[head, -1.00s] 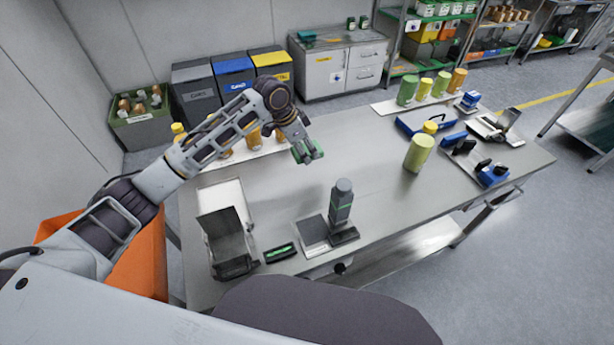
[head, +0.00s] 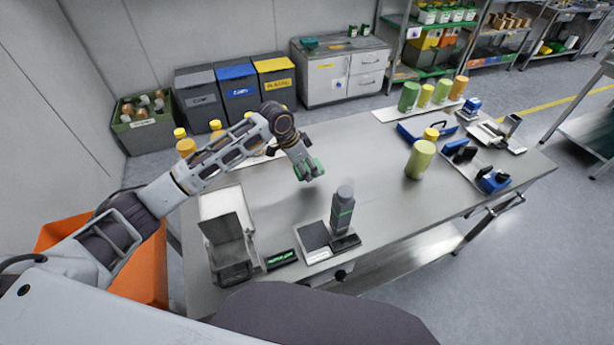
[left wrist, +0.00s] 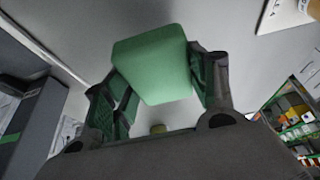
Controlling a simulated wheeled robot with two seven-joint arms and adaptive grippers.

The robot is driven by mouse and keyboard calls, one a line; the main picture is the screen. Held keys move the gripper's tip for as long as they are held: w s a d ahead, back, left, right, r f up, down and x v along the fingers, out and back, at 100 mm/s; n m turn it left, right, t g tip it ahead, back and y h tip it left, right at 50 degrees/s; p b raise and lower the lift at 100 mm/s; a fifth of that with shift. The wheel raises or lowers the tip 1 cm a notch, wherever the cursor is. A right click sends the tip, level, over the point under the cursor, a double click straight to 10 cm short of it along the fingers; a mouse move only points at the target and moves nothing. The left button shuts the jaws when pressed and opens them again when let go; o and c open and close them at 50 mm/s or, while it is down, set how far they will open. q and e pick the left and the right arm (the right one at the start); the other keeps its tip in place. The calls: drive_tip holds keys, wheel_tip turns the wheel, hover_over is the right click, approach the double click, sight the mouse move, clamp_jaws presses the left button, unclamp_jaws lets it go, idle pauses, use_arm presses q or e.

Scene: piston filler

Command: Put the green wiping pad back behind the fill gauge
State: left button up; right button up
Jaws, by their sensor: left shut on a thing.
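My left gripper (head: 310,173) is shut on the green wiping pad (left wrist: 155,65), a pale green block between its two fingers in the left wrist view. In the head view the gripper hangs above the bare middle of the steel table, behind the dark grey upright cylinder (head: 342,210) with a green band. That cylinder stands on a flat plate beside a small black display (head: 281,260) with green marks. I cannot tell for sure which of these is the fill gauge. The pad is hard to tell from the green fingertips in the head view. My right gripper is not in view.
A dark open-lidded box (head: 231,255) stands at the table's front left. A yellow-green canister (head: 419,160) stands to the right, with blue fixtures (head: 493,181) beyond it. The steel table (head: 375,160) is clear around the gripper.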

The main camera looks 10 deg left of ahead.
use_arm(q)
drive_tip(key=shift+f, duration=0.35)
wheel_tip(320, 180, down, 3)
drive_tip(key=shift+f, duration=0.55)
drive_tip(key=o, duration=0.9)
drive_tip(key=shift+f, duration=0.15)
drive_tip(key=shift+c, duration=0.2)
drive_tip(key=shift+o, duration=0.6)
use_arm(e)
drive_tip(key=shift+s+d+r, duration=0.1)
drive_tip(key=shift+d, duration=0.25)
